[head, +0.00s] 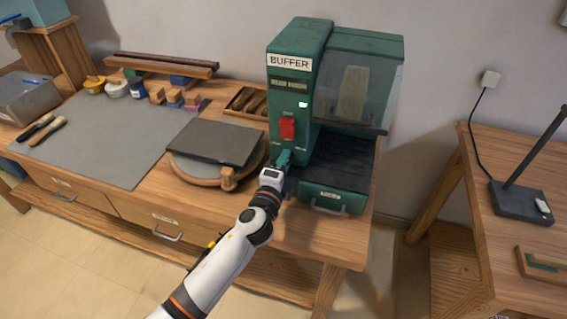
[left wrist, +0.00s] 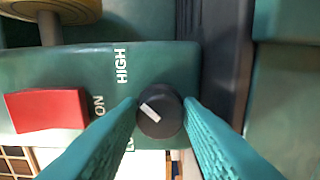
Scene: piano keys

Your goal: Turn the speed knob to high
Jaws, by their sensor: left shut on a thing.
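The green buffer machine (head: 299,50) stands at the back right of the bench. In the left wrist view its speed knob (left wrist: 160,113) is round and black, with a white pointer mark slanting from upper left to lower right. The HIGH label (left wrist: 121,66) is printed up and left of the knob; a lower label is mostly hidden by a finger. My left gripper (head: 283,160) is at the machine's lower front, and its teal fingers (left wrist: 162,108) are shut on the knob from both sides. In the head view the gripper hides the knob. My right gripper is not in view.
A red switch (head: 287,128) sits on the machine front above my gripper; it also shows in the left wrist view (left wrist: 47,111). A round wooden stand with a dark plate (head: 212,142) is just left. A drawer (head: 334,199) with a handle is below right.

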